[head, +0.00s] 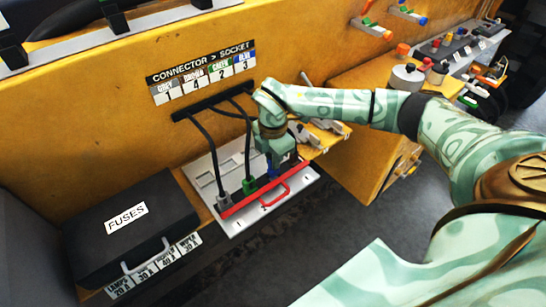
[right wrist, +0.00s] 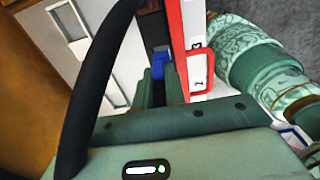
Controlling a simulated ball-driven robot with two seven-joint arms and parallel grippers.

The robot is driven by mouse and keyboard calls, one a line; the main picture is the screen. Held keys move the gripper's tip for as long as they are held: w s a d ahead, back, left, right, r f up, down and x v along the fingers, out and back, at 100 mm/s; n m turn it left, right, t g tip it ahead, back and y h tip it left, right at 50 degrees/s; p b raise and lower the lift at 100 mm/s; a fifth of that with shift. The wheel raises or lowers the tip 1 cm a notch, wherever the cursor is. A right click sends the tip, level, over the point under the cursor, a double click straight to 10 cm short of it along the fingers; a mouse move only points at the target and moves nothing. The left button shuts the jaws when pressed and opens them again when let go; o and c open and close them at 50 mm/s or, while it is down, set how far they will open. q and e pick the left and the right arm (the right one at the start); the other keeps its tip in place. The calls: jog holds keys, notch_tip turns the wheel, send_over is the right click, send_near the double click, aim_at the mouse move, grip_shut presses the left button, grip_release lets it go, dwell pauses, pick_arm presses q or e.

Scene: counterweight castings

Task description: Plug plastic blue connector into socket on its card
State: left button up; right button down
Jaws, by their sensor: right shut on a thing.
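My right gripper (head: 272,158) reaches down over the white card (head: 240,224) and is shut on the blue connector (head: 271,172). The blue connector also shows in the right wrist view (right wrist: 158,64), between the green fingertips (right wrist: 162,84). It is low, close to the card and just behind the red bar (head: 240,200). Its lower end is hidden, so I cannot tell whether it sits in a socket. The green connector (head: 249,186) and the grey connector (head: 223,202) stand to its left, with black cables rising. The left gripper is not in view.
A label (head: 203,75) on the yellow wall pairs blue with 3. A black fuse case (head: 125,225) stands left of the card. A red handle (head: 270,197) juts from the bar's front. In the right wrist view, a black cable (right wrist: 95,85) arches close to the gripper.

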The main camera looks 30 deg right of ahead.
aim_at(271, 173)
dwell(0.4)
jog(key=shift+p, duration=0.35)
dwell(0.4)
jog(key=shift+f+b, duration=0.35)
jog(key=shift+f, duration=1.1)
jog(key=c, duration=1.4)
grip_release()
jog(key=shift+o, duration=0.2)
